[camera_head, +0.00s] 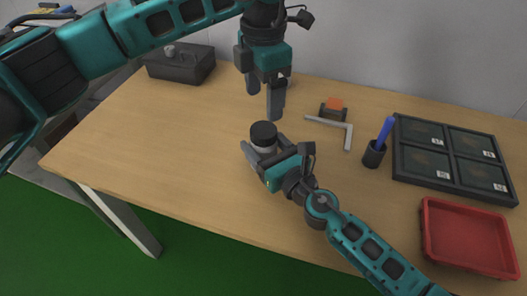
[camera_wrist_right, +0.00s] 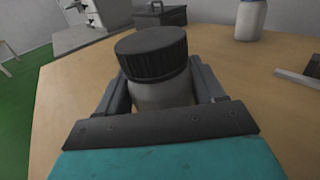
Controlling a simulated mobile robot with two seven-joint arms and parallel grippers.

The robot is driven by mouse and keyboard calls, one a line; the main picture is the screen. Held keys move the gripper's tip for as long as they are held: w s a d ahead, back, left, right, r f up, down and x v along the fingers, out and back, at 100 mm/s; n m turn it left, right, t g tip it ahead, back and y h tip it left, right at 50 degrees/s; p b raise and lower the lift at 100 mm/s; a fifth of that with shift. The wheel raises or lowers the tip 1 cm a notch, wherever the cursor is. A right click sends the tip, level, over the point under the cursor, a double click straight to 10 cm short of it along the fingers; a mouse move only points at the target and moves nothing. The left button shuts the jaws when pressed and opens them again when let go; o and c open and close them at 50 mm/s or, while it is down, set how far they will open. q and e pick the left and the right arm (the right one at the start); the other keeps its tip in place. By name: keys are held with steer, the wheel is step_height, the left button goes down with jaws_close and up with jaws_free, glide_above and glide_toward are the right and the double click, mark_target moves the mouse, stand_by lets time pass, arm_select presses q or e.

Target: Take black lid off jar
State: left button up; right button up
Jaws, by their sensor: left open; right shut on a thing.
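The jar (camera_head: 264,149) is pale with a black lid (camera_head: 264,132) on top, standing upright near the middle of the table. My right gripper (camera_head: 262,152) is shut on the jar's body, below the lid. In the right wrist view the jar (camera_wrist_right: 162,93) sits between the two fingers, and the ribbed black lid (camera_wrist_right: 152,52) covers its top. My left gripper (camera_head: 263,98) is open and empty, above and behind the jar. Its fingers point down, apart from the lid.
A square angle tool (camera_head: 336,127) and a small orange-topped block (camera_head: 334,107) lie right of the jar. A dark cup (camera_head: 374,153) holds a blue pen. A black compartment tray (camera_head: 400,176) and a red bin (camera_head: 427,234) are farther right. A white bottle (camera_wrist_right: 250,20) shows in the right wrist view.

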mark_target(264, 129)
jaws_close()
arm_select(q)
steer(key=m, duration=0.5)
steer(key=shift+m, duration=0.4)
steer(key=m, duration=0.3)
steer(key=shift+m, duration=0.3)
steer(key=m, duration=0.3)
steer(key=shift+m, duration=0.4)
steer(key=m, duration=0.3)
steer(key=shift+m, duration=0.4)
steer(key=m, duration=0.3)
steer(key=shift+m, duration=0.3)
steer(key=m, duration=0.6)
steer(key=shift+f, duration=4)
